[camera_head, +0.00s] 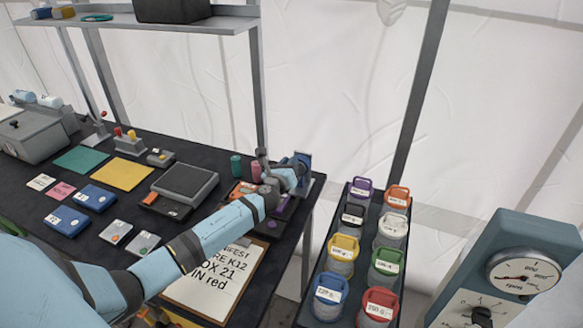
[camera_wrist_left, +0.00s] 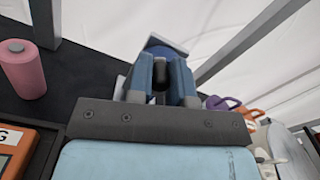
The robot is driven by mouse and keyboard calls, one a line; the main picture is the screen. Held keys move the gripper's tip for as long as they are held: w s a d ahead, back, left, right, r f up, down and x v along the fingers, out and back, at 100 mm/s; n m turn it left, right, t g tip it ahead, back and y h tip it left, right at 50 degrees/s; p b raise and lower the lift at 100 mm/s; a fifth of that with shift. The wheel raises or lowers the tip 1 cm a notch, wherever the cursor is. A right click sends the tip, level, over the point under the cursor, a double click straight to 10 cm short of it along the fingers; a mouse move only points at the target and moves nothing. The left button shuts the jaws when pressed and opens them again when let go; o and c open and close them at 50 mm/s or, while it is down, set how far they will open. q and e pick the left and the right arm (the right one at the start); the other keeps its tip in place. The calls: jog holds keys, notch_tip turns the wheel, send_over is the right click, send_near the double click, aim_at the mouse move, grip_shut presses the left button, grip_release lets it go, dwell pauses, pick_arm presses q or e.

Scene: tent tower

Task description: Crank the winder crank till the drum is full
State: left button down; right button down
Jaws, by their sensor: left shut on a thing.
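The winder (camera_head: 304,160) stands at the right end of the dark table, a small blue-grey device partly hidden by my left gripper (camera_head: 290,174). In the left wrist view my left gripper (camera_wrist_left: 161,82) has its two blue fingers closed around a dark piece, apparently the crank handle (camera_wrist_left: 160,84). Behind the fingers a rounded blue part of the winder (camera_wrist_left: 165,51) shows. How full the drum is cannot be seen. My right gripper is in neither view.
A pink spool (camera_head: 256,171) and a green spool (camera_head: 236,166) stand left of the gripper. A clipboard (camera_head: 205,292) lies below my left arm. A rack of coloured-lid jars (camera_head: 322,307) stands to the right, with a dial panel (camera_head: 535,240) beyond it.

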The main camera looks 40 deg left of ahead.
pick_arm(q)
jog(key=shift+a+f+n, duration=0.15)
jog(key=shift+n, duration=0.45)
jog(key=c, duration=1.1)
grip_release()
jog(key=shift+o, duration=0.2)
jog(key=shift+s, duration=0.2)
jog(key=b+v, duration=0.1)
jog(key=v, duration=1.2)
jog(key=shift+s, duration=0.25)
